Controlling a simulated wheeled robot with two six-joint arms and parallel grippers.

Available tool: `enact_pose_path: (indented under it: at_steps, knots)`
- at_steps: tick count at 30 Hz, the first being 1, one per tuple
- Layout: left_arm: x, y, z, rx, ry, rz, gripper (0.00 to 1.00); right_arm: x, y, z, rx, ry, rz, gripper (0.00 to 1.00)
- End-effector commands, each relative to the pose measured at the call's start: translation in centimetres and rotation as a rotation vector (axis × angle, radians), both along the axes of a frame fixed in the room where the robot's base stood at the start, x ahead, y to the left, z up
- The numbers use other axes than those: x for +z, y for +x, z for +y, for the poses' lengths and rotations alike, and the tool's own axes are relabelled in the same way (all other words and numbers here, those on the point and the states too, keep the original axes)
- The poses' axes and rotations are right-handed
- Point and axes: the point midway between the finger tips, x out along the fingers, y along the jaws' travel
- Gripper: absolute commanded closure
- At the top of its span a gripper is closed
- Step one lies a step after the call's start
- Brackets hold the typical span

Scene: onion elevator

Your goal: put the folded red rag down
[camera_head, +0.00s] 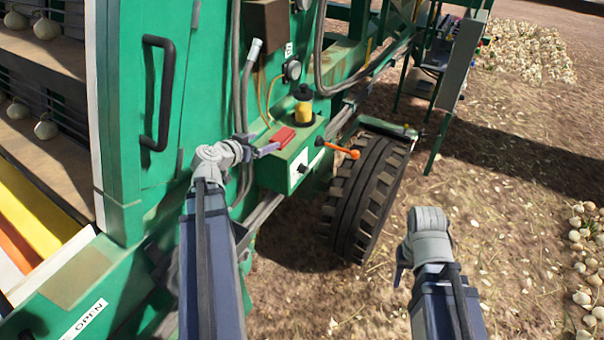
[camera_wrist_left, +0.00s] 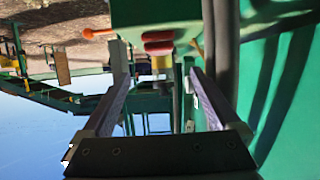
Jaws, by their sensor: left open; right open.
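The folded red rag (camera_head: 282,136) lies on top of a green box (camera_head: 269,174) on the side of the green machine. In the left wrist view the rag (camera_wrist_left: 158,41) shows as red folds against the box, beyond and between the fingertips. My left gripper (camera_head: 262,148) is open beside the rag, at its near left side; its two fingers (camera_wrist_left: 158,62) stand apart with nothing between them. I cannot tell whether a fingertip touches the rag. My right gripper (camera_head: 401,274) is open and empty over the soil, away from the box; its fingers are mostly hidden by its wrist.
A yellow jar with a black top (camera_head: 304,106) stands behind the rag. An orange-tipped lever (camera_head: 343,150) sticks out to the right of the box. Hoses (camera_head: 245,90) hang close to my left gripper. A large tyre (camera_head: 367,195) is below; open soil lies right.

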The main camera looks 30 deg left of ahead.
Motion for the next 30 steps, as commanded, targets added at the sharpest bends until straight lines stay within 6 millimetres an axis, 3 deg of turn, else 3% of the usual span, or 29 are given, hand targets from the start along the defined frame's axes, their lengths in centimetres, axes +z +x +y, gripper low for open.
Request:
enact_pose_path:
  at_steps: [2, 5, 8, 13, 18, 21, 24, 30]
  knots:
    - [0.0, 0.0, -0.1, -0.002, -0.001, 0.001, 0.04, 0.0, 0.0, 0.0, 0.000, 0.000, 0.000, 0.50]
    - [-0.5, 0.5, -1.9, -0.034, -0.012, 0.028, 0.04, 0.0, 0.0, 0.0, 0.000, 0.000, 0.000, 0.50]
    - [-2.1, 1.1, -6.8, -0.119, -0.040, 0.112, 0.04, 0.0, 0.0, 0.0, 0.000, 0.000, 0.000, 0.50]
    - [-6.1, 0.3, -18.3, -0.293, -0.080, 0.366, 0.04, 0.0, 0.0, 0.0, 0.000, 0.000, 0.000, 0.50]
    - [-10.1, -3.8, -28.0, -0.388, -0.049, 0.677, 0.04, 0.0, 0.0, 0.0, 0.000, 0.000, 0.000, 0.50]
    - [-11.8, -7.0, -32.1, -0.391, 0.011, 0.849, 0.04, 0.0, 0.0, 0.0, 0.000, 0.000, 0.000, 0.50]
    - [-12.9, -10.1, -34.9, -0.354, 0.092, 0.991, 0.04, 0.0, 0.0, 0.0, 0.000, 0.000, 0.000, 0.50]
    - [-13.6, -14.6, -37.5, -0.237, 0.248, 1.150, 0.04, 0.0, 0.0, 0.0, 0.000, 0.000, 0.000, 0.50]
